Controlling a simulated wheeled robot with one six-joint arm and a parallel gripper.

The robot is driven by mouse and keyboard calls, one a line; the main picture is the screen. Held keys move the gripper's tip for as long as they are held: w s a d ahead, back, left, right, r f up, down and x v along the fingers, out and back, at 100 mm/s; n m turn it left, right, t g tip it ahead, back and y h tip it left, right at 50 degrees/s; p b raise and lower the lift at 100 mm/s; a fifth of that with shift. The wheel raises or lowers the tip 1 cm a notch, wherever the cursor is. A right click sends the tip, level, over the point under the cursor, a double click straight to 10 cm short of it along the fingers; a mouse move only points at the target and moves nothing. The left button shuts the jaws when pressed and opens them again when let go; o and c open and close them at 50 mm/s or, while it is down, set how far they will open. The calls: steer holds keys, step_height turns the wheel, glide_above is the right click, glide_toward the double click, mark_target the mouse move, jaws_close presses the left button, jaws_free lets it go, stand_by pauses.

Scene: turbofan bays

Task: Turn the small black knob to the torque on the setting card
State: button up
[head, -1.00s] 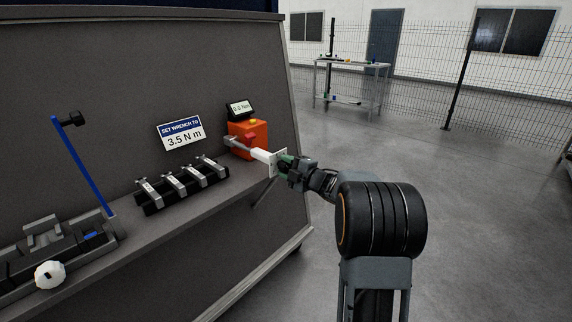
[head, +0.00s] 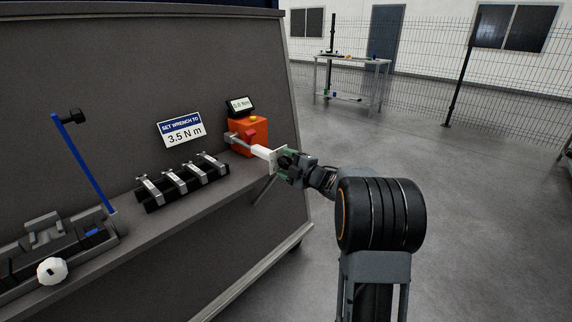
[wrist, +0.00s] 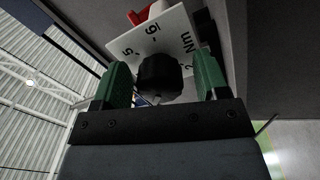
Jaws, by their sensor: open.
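The small black knob (wrist: 160,74) sits on a white dial plate (wrist: 184,32) marked with numbers and "Nm" in the wrist view. My gripper (wrist: 158,88) is open, with one green finger on each side of the knob; I cannot tell whether either finger touches it. In the head view my gripper (head: 286,164) is at the white plate (head: 263,153) on the end of the tool by the orange tester. The setting card (head: 183,132) reads "SET WRENCH TO 3.5 N m". The knob is hidden in the head view.
The orange tester (head: 255,138) carries a small display (head: 240,106) on top. A black rack (head: 182,182) with several silver clips stands on the shelf. A fixture with a white knob (head: 52,271) and a blue rod (head: 85,165) is at left.

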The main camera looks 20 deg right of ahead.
steer(key=v, duration=1.4)
steer(key=shift+f, duration=0.1)
